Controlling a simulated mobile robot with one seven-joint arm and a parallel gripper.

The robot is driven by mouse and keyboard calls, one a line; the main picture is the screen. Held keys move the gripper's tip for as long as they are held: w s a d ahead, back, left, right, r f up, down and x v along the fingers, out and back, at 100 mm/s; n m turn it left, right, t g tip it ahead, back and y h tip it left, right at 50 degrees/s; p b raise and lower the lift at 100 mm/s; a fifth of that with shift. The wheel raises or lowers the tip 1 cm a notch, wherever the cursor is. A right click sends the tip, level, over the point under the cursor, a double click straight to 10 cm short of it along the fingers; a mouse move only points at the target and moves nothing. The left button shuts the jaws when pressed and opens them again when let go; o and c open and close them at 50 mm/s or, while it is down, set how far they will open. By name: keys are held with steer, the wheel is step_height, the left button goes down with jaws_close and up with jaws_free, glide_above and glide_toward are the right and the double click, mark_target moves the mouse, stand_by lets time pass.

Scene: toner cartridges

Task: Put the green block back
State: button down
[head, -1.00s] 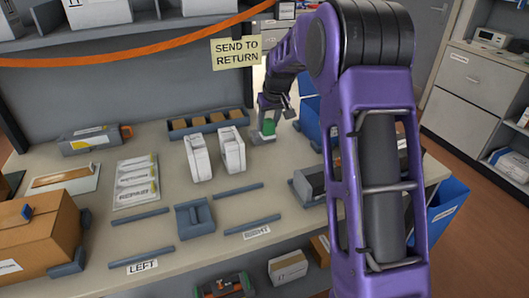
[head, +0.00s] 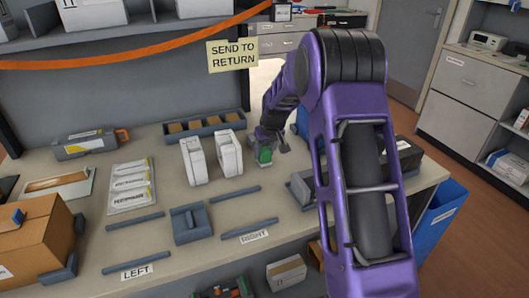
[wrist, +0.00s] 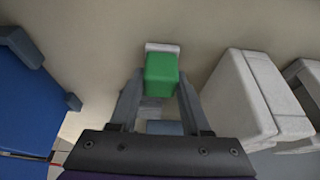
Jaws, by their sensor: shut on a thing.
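The green block (wrist: 161,73) sits between the two grey fingers of my gripper (wrist: 160,88) in the wrist view, and the fingers are shut on it. A pale, whitish strip (wrist: 162,47) shows at the block's far edge; I cannot tell whether the block touches it. In the head view the green block (head: 264,155) shows just below my gripper (head: 265,146), over the worktop right of the two white upright cartridges. The block's underside is hidden, so I cannot tell whether it touches the worktop.
Two white cartridges (head: 194,161) (head: 228,153) stand close left of the gripper. A tray of brown blocks (head: 206,128) lies behind them. A blue bin (wrist: 30,100) is at the left in the wrist view. Grey rails (head: 235,196) lie in front.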

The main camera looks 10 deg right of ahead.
steer(key=shift+f, duration=0.2)
steer(key=shift+c, duration=1.8)
jaws_free()
steer(key=shift+r, duration=0.15)
steer(key=shift+r, duration=0.35)
steer(key=p+v, duration=0.1)
steer(key=v, duration=1)
steer(key=shift+s+r, duration=0.15)
steer(key=shift+r, duration=0.05)
steer(key=shift+d, duration=0.1)
